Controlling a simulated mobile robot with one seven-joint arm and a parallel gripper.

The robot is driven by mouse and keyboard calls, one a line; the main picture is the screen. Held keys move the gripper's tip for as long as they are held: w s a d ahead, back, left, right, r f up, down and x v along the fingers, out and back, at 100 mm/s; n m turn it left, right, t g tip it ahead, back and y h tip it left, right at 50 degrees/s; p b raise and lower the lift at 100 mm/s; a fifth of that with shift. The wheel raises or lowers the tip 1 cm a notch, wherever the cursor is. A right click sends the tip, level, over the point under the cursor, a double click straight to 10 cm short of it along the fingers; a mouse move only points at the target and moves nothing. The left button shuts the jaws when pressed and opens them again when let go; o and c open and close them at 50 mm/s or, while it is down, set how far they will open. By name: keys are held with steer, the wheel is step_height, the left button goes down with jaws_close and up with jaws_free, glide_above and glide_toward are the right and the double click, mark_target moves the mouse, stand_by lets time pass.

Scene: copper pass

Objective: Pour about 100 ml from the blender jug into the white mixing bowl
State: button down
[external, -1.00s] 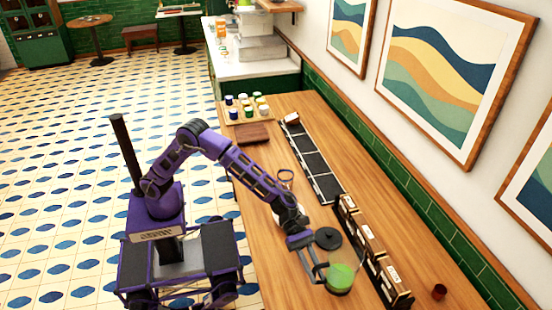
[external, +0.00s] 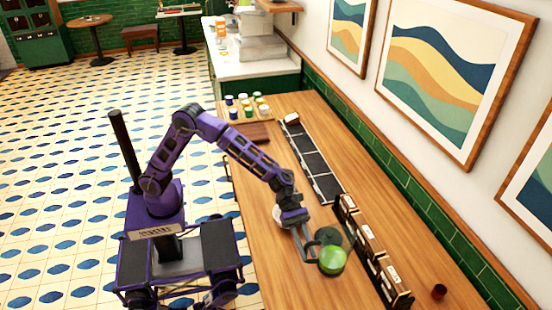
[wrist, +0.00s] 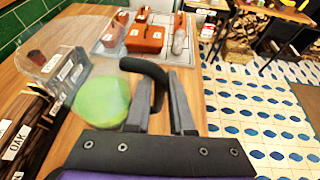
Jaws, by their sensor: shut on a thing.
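My gripper (external: 312,254) is shut on the black handle (wrist: 148,70) of the clear blender jug. The green liquid (external: 333,260) in the jug shows in the external view, and also in the wrist view (wrist: 103,100) left of my fingers (wrist: 160,85). The jug appears raised over the table; its exact tilt is hard to tell. A white rounded thing (external: 277,213), probably the mixing bowl, shows only partly behind my wrist, left of the jug. A dark round lid (external: 328,237) lies on the table, seen behind the jug.
Labelled dark boxes (external: 372,250) stand in a row right of the jug. A long dark tray (external: 313,165) lies farther back, with a rack of small jars (external: 246,105) beyond it. A small brown cup (external: 439,291) stands at the right. The wall runs along the table's right side.

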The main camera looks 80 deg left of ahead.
steer(key=s+a+f, duration=0.2)
steer(key=s+a, duration=0.4)
steer(key=a, duration=0.5)
steer(key=s+a+f+m+g, duration=0.1)
steer(key=s+a+f, duration=0.1)
steer(key=s+a, duration=0.5)
steer(key=s+a+f+m+g, duration=0.1)
steer(key=s+a+f, duration=0.2)
steer(key=s+a, duration=0.4)
steer(key=a, duration=0.8)
steer(key=shift+a, duration=0.25)
steer(key=shift+s, duration=0.1)
